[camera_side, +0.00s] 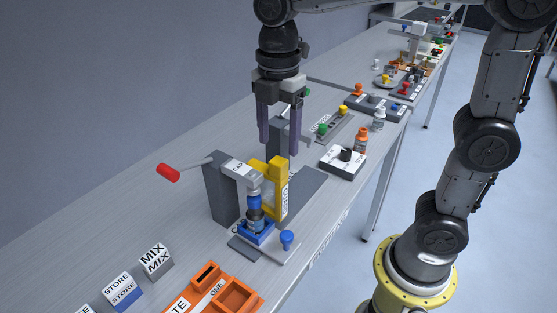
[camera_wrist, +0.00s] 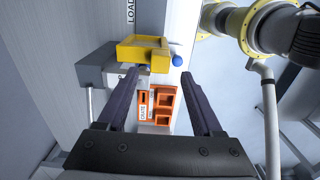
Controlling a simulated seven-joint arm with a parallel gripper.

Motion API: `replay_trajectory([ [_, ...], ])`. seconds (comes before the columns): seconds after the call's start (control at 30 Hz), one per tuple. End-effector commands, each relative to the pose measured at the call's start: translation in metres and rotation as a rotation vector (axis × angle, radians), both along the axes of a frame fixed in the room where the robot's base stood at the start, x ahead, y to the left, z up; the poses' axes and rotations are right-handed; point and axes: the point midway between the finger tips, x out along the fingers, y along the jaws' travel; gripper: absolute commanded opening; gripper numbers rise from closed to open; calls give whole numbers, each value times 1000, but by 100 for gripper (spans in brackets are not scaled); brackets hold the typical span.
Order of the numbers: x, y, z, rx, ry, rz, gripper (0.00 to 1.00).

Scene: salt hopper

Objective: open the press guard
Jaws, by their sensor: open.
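The press in the side view has a grey column (camera_side: 220,190), a lever with a red knob (camera_side: 168,172) and an arm marked CAP (camera_side: 238,168). Its yellow guard (camera_side: 279,190) stands upright at the right of the press head, with a lettered strip on it. A blue and dark vial (camera_side: 254,212) stands under the head. My gripper (camera_side: 280,146) is open and empty, pointing down just above and behind the guard. In the wrist view the yellow guard (camera_wrist: 143,52) lies just beyond my left fingertip, overlapping it in the picture; contact cannot be told.
A blue knob (camera_side: 287,238) stands right of the vial. An orange tray (camera_side: 245,304) and blocks marked STORE (camera_side: 120,290) and MIX (camera_side: 155,260) are in front. A grey post (camera_side: 275,130) is behind my fingers.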

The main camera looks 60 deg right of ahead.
Motion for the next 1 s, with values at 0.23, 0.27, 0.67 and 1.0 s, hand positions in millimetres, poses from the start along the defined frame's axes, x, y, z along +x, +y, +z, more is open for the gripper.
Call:
replay_trajectory([
  [0.23, -1, 0, -42, -1, 3, 0, 68],
  [0.27, -1, 0, -45, 0, 2, 0, 68],
  [0.67, 0, 0, -61, 0, 0, 0, 68],
  [1.0, 0, 0, -60, 0, -1, 0, 24],
])
